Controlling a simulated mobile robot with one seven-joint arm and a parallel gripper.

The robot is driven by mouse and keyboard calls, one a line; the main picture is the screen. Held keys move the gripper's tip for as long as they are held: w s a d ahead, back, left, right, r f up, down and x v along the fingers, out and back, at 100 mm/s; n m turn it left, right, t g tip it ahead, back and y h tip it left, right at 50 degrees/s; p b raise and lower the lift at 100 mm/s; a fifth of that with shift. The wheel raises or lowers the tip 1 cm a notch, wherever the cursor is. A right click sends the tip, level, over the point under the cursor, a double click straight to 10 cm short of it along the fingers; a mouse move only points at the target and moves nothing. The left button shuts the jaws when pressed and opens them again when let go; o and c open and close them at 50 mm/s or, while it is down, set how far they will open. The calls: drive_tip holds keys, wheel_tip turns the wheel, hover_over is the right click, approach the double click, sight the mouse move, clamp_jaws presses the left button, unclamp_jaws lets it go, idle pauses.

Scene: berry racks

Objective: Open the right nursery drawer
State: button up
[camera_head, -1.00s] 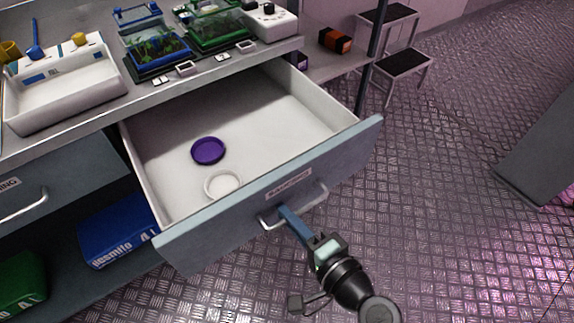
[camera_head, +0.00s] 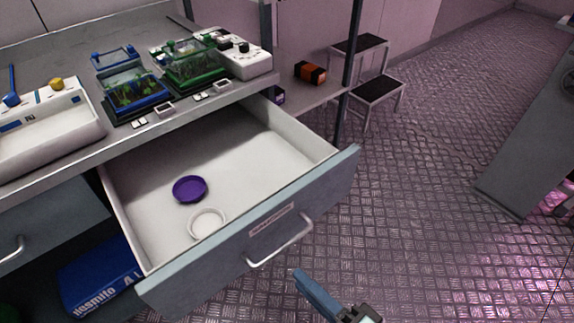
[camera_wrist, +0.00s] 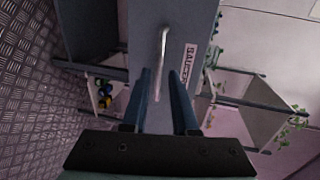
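The right drawer (camera_head: 250,235) stands pulled far out from under the counter, its pale inside in view. Its blue-grey front carries a label and a metal bar handle (camera_head: 280,243). A purple round dish (camera_head: 190,189) and a white round dish (camera_head: 207,224) lie inside it. My gripper (camera_head: 297,274) is below and in front of the handle, apart from it. In the wrist view, my gripper's two fingers (camera_wrist: 160,76) are spread with nothing held. The handle (camera_wrist: 162,50) shows ahead, lined up with the gap between them.
On the counter (camera_head: 60,150) stand a white tray (camera_head: 50,135), small planted tanks (camera_head: 135,92) and a white device (camera_head: 245,62). A blue bag (camera_head: 95,275) lies on the shelf below. A step stool (camera_head: 375,88) stands behind right.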

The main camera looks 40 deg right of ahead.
drive_tip(key=v, duration=0.3)
drive_tip(key=shift+s+r, duration=0.1)
drive_tip(key=shift+s, duration=0.3)
